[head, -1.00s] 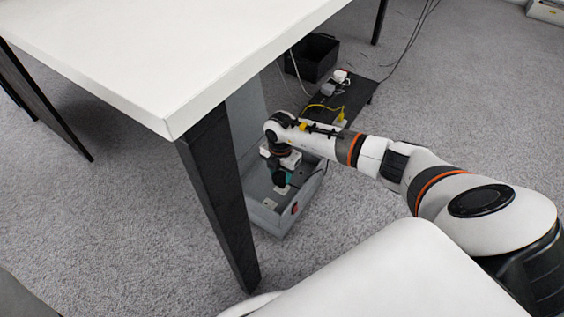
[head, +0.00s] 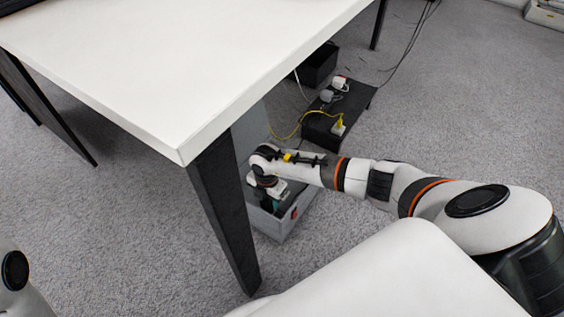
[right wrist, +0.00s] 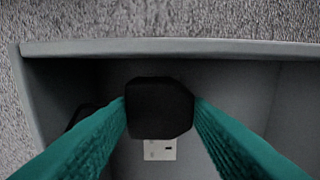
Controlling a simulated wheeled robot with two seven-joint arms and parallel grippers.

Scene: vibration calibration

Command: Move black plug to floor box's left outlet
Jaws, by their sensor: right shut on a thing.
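The black plug (right wrist: 160,107) is between the green fingers of my right gripper (right wrist: 160,112) in the right wrist view. A pale outlet (right wrist: 160,151) shows on the grey floor box's inner floor, partly covered by the plug. In the head view my right gripper (head: 274,203) points down into the floor box (head: 267,226), and the plug cannot be made out there. The wrist hides much of the box's inside. I cannot tell whether the plug touches an outlet. My left gripper is out of view.
A white table (head: 190,60) with a dark leg (head: 224,210) stands left of the box. A black power strip block (head: 345,115) with white, grey and yellow plugs lies behind my arm. A black bin (head: 318,66) stands further back. Carpet is clear at right.

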